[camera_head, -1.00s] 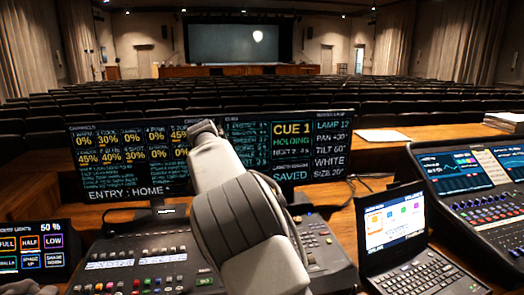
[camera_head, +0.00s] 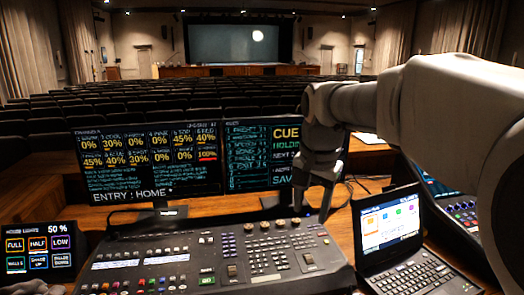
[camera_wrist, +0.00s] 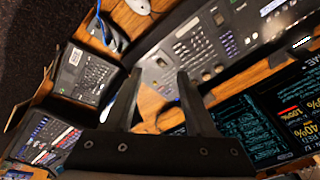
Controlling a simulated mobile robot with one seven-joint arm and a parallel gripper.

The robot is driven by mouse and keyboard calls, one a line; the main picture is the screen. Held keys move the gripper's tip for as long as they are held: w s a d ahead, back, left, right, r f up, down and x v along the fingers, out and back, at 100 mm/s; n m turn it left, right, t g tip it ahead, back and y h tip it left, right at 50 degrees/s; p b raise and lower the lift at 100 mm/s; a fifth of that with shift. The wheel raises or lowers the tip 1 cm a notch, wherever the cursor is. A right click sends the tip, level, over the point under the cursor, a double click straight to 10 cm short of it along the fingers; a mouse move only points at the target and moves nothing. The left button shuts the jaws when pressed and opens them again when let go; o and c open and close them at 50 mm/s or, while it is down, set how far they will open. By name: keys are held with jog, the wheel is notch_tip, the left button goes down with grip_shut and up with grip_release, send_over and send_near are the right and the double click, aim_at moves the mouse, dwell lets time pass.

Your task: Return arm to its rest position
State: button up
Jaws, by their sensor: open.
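My arm comes in from the right edge in the head view and bends down at the middle right. My gripper (camera_head: 325,200) hangs over the back right of the lighting console (camera_head: 160,262), in front of the right-hand monitor. In the wrist view its two dark fingers (camera_wrist: 158,76) stand apart with nothing held between them. The console's keys and faders show beyond the fingertips in that view. Whether the fingers touch anything cannot be told, but they look clear of the console.
The open laptop (camera_head: 390,222) stands right of the console, close below my arm. Two monitors, left (camera_head: 145,160) and right (camera_head: 245,150), stand behind it. A house-lights touch panel (camera_head: 38,250) is at the left. Another mixing desk (camera_head: 465,215) is partly hidden at the right.

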jog(key=s+d+f+n+t+p, duration=0.1)
jog(key=s+d+n, duration=0.1)
jog(key=s, duration=0.8)
jog(key=s+d+f+n+t+p, duration=0.1)
jog(key=s+n, duration=0.4)
jog(key=s, duration=0.6)
jog(key=shift+s+d+f+t, duration=0.2)
jog(key=shift+d+f+t, duration=0.2)
jog(key=shift+d, duration=0.15)
dwell(1.4)
